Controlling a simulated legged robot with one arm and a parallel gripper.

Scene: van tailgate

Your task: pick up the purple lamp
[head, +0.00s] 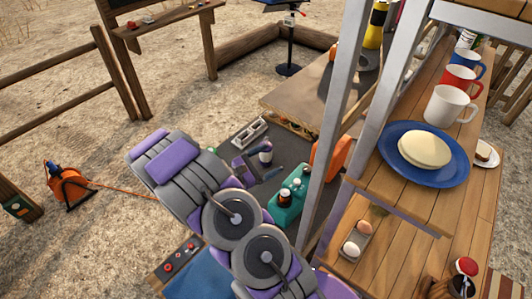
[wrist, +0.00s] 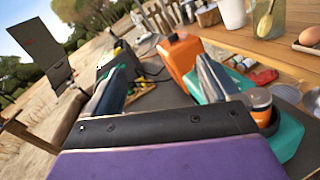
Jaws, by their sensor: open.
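I cannot make out the lamp in the wrist view.
A teal caddy (head: 286,207) with jars sits right of my gripper, near an orange container (head: 328,150). A grey metal post (head: 340,110) rises beside them. A wooden counter at right holds a blue plate (head: 392,167) and several mugs. A grey block (head: 249,131) lies behind.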

